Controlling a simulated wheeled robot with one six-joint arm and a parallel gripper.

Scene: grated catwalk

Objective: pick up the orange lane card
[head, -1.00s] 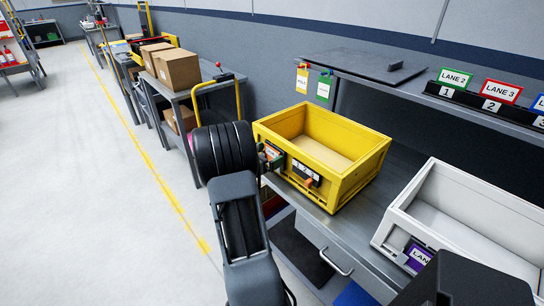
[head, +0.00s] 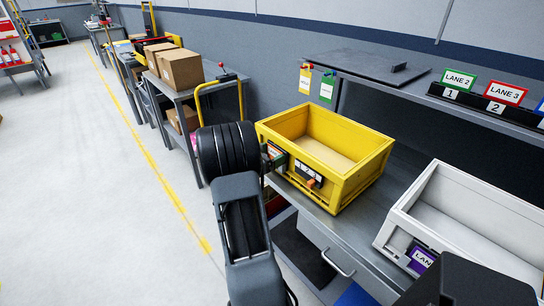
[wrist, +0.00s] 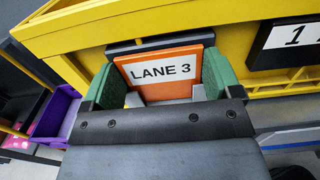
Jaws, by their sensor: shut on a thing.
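The orange lane card (wrist: 163,72), with a white label reading LANE 3, stands between the green fingers of my gripper (wrist: 161,86) in the wrist view. My gripper is shut on the card's two sides. The card is at the front wall of the yellow bin (wrist: 75,37), with a dark holder strip (wrist: 150,43) behind its top edge. I cannot tell whether the card is still touching the holder. In the head view my gripper (head: 274,157) is at the left end of the yellow bin's front (head: 343,189), and my arm hides most of the card.
A white bin (head: 405,225) with a purple lane card (head: 422,257) stands to the right on the grey bench (head: 335,226). The floor at left is clear.

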